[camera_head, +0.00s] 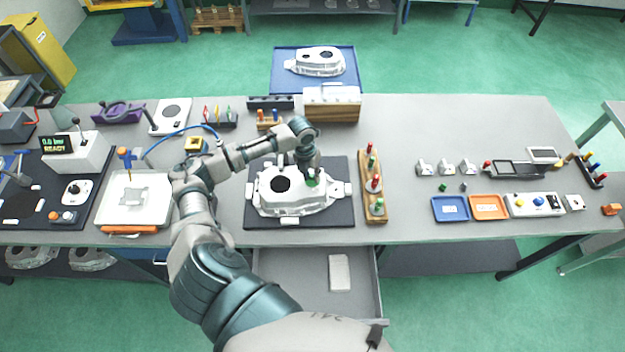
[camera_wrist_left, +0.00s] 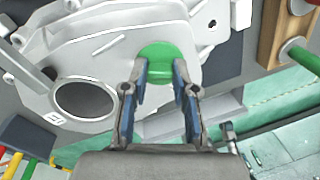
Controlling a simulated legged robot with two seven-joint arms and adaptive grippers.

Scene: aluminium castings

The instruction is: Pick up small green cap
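A green cap (camera_wrist_left: 160,58) with a raised ridge sits on the pale aluminium casting (camera_wrist_left: 95,60), to the right of a round dark bore in the left wrist view. In the head view the cap (camera_head: 312,181) is a small green patch, partly hidden by my gripper. The casting (camera_head: 272,201) lies on a dark mat at the table's middle. My left gripper (camera_head: 309,168) points down over the cap. In the left wrist view the fingers (camera_wrist_left: 160,72) are apart, one at each end of the ridge; I cannot tell whether they press on it. My right gripper is out of view.
A wooden peg rack (camera_head: 369,195) with red and green pieces stands close right of the casting. A wooden-based box (camera_head: 332,104) is behind it. Blue (camera_head: 450,209) and orange (camera_head: 489,207) trays lie further right. An open drawer (camera_head: 300,281) is below the table front.

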